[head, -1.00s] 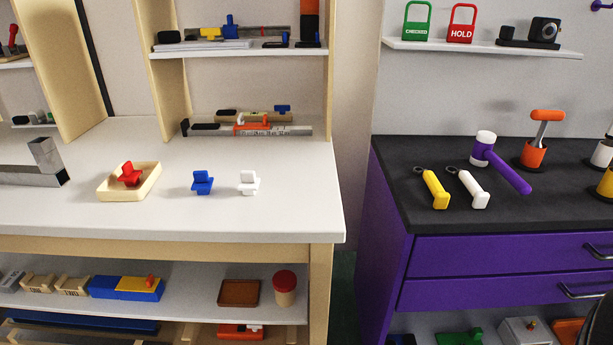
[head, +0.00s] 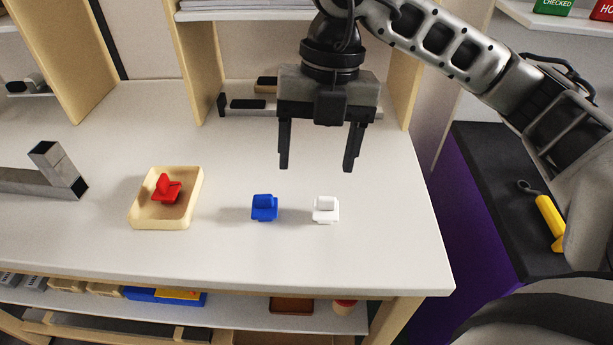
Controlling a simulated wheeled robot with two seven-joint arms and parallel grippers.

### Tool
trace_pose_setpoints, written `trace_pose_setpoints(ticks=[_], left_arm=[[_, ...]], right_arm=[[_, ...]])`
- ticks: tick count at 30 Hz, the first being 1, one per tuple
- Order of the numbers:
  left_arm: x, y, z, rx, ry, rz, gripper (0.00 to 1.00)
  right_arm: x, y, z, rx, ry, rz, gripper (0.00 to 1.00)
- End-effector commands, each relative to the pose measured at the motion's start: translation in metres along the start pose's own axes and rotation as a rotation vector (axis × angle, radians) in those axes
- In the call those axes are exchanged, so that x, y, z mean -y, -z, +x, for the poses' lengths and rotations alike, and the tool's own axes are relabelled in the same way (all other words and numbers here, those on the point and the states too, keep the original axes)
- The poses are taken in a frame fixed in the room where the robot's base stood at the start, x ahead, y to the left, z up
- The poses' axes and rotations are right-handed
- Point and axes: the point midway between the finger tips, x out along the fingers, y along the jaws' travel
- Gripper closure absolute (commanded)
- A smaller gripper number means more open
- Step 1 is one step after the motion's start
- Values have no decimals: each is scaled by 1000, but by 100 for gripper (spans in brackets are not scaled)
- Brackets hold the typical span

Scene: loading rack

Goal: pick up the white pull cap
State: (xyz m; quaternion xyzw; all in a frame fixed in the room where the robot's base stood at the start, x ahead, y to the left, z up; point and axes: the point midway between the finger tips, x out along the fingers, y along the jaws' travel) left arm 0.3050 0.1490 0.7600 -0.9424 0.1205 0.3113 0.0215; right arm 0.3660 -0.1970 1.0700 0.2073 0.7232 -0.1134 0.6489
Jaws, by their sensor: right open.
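The white pull cap (head: 326,210) stands on the white tabletop in the head view, right of the blue pull cap (head: 264,208). A red pull cap (head: 166,188) sits in a cream tray (head: 139,222) further left. My right gripper (head: 317,168) points down with its two fingers apart and nothing between them. It appears above and behind the white and blue caps in the picture, clear of both. My left gripper is not in view.
A metal angle piece (head: 55,176) lies at the left of the white table (head: 387,240). A shelf unit (head: 195,70) stands at the back. A yellow-handled tool (head: 550,222) lies on the dark bench at right. The table's front is clear.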

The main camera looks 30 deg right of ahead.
Motion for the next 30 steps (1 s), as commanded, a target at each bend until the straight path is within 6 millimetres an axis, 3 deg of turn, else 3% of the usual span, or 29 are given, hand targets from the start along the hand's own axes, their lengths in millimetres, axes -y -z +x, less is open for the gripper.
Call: trace_pose_setpoints(ticks=[2,5,9,18,30], left_arm=[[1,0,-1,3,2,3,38],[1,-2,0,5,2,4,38],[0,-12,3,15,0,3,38],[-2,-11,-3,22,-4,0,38],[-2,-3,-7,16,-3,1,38]], right_arm=[[15,-14,-17,87,61,72,33],[25,-22,-19,132,97,118,33],[30,-25,5,135,106,125,33],[35,-32,62,135,102,124,33],[37,-38,100,133,103,122,33]])
